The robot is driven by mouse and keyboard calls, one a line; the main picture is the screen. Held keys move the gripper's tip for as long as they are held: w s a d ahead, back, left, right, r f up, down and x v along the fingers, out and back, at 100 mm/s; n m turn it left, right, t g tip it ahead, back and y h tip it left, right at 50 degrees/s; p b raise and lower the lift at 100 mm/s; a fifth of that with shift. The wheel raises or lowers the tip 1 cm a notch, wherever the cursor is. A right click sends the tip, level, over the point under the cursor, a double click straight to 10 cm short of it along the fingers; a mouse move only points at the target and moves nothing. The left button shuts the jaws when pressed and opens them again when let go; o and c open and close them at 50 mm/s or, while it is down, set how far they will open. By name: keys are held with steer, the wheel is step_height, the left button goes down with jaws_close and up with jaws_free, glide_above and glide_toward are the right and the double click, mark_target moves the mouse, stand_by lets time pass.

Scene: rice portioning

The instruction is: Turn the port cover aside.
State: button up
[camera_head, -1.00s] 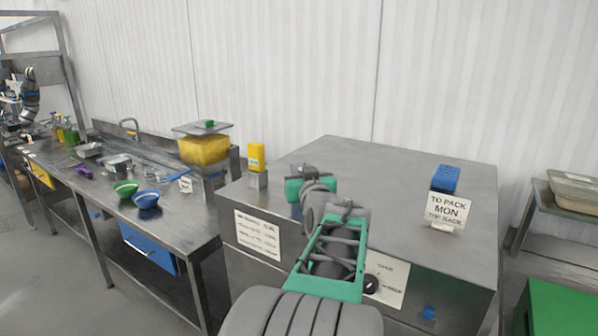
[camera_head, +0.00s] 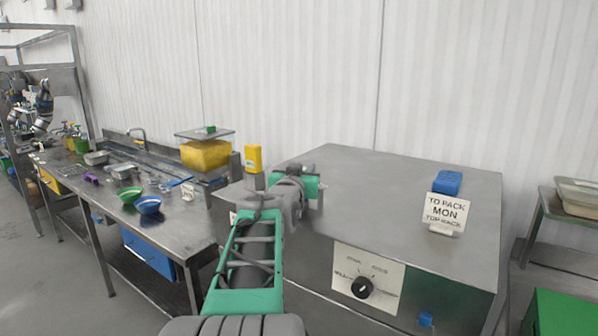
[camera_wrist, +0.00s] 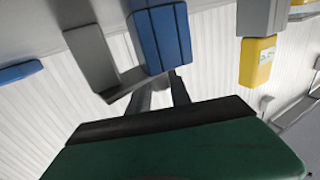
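My gripper (camera_wrist: 161,84) reaches over the left part of the steel cabinet (camera_head: 400,190). In the wrist view, which looks upside down, its two dark fingers stand apart with a pale gap between them. A blue block (camera_wrist: 160,36) lies just beyond the fingertips, next to a grey angled bracket (camera_wrist: 97,55). I cannot tell whether the fingers touch the block. In the head view my gripper and arm hide that spot. No part is clearly recognisable as the port cover. A small blue tab (camera_head: 426,319) is low on the cabinet front.
A black knob (camera_head: 362,287) is on the cabinet front. A blue block (camera_head: 447,182) and a sign (camera_head: 446,212) stand at the cabinet's right. A yellow carton (camera_head: 253,158) is behind my gripper. Bowls (camera_head: 148,205) stand on the left bench. The cabinet's middle top is clear.

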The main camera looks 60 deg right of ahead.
steer(key=o, duration=0.3)
steer(key=shift+o, duration=0.2)
steer(key=b+v, duration=0.2)
steer(key=v, duration=0.6)
steer(key=shift+b, duration=0.3)
